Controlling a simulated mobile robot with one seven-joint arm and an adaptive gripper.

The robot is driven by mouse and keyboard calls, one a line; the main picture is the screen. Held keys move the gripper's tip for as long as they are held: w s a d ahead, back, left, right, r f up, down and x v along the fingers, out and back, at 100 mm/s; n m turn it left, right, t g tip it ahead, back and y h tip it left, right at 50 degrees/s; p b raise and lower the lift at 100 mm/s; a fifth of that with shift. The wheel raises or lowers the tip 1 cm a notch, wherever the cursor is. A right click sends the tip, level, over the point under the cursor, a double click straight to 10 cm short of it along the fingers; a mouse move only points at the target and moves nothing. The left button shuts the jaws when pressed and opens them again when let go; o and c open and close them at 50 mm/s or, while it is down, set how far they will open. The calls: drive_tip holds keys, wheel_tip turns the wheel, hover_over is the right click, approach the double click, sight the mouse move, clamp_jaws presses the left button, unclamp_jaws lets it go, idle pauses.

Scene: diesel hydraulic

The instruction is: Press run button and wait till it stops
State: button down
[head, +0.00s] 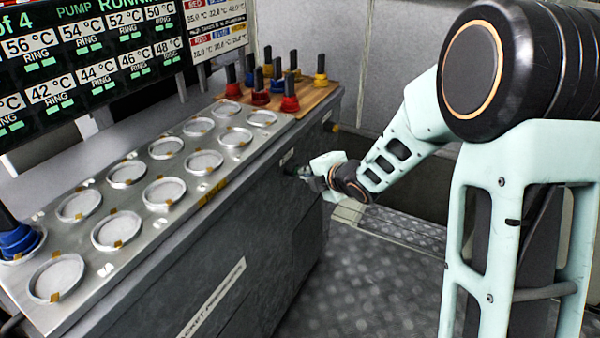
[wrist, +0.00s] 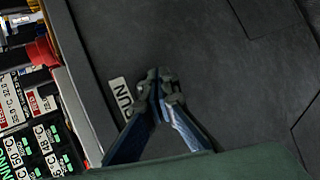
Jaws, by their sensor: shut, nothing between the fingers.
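My gripper (head: 306,172) is shut and empty, its fingertips at the long side panel of the grey bench (head: 250,215). In the wrist view the closed fingertips (wrist: 160,80) are right beside a white label reading RUN (wrist: 121,97) on the dark panel. The run button itself cannot be made out; the fingers may cover it. Whether the fingertips touch the panel cannot be told. The display (head: 90,60) at upper left shows PUMP and a cut-off word starting RUNN, with ring temperatures and green bars.
The bench top holds several round metal rings (head: 164,192). A blue plug (head: 18,238) sits in a ring at far left. Several red, blue and yellow plugs (head: 289,100) stand on a wooden board (head: 318,93) at the far end. The patterned metal floor (head: 370,280) beside the bench is clear.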

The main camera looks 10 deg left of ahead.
drive_tip(key=shift+s+d, duration=0.35)
drive_tip(key=shift+d, duration=0.55)
drive_tip(key=shift+s+d+p, duration=0.15)
drive_tip(key=shift+s+d, duration=0.15)
drive_tip(key=shift+d, duration=0.5)
drive_tip(key=shift+s+d+p, duration=0.15)
drive_tip(key=shift+s+d, duration=0.1)
drive_tip(key=shift+d, duration=0.5)
drive_tip(key=shift+s+d+p, duration=0.15)
drive_tip(key=shift+s+d, duration=0.15)
drive_tip(key=shift+d, duration=0.5)
